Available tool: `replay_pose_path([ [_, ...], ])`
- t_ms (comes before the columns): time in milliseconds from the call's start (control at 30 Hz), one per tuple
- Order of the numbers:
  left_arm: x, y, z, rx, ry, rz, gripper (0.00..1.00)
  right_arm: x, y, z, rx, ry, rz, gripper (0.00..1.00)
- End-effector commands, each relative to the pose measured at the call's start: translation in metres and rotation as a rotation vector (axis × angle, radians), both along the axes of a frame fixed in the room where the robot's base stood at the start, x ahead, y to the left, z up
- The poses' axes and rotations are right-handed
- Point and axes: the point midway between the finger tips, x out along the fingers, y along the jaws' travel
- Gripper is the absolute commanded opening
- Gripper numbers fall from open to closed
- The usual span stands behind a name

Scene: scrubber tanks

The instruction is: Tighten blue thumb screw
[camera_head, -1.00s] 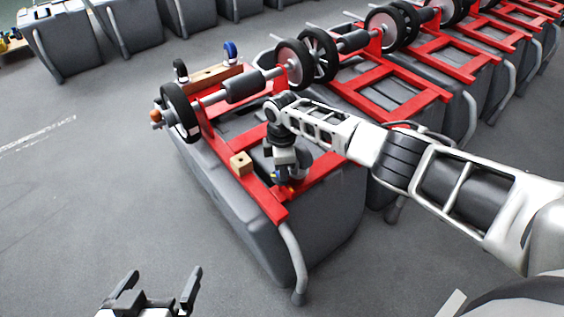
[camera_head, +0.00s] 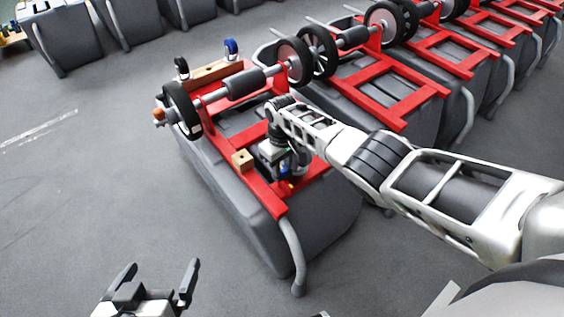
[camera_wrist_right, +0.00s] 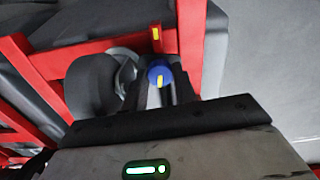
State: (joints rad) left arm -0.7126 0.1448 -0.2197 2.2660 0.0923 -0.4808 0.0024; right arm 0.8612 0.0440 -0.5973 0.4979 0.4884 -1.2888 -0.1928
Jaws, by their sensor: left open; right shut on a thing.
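In the head view the right gripper (camera_head: 286,181) points down at the frame's near end, where the blue screw (camera_head: 284,187) shows only as a small spot. My left gripper (camera_head: 160,266) is open and empty, low in the head view, well away from the tank.
The grey tank (camera_head: 235,196) lies under the red frame, with a bent grey leg (camera_head: 292,255) at its near corner. A small wooden block (camera_head: 243,160) sits on the frame left of my right gripper. More tanks stand behind. The floor at left is clear.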

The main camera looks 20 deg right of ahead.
Motion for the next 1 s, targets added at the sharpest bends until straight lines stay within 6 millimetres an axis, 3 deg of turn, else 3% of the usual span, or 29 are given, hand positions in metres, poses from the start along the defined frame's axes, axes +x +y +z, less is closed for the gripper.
replay_pose_path([
  [1000, -0.0017, -0.0001, 0.0052, -0.005, 0.018, 0.004, 1.00, 0.0033, 0.0004, 0.0051, 0.000, -0.005, -0.967, 0.05],
])
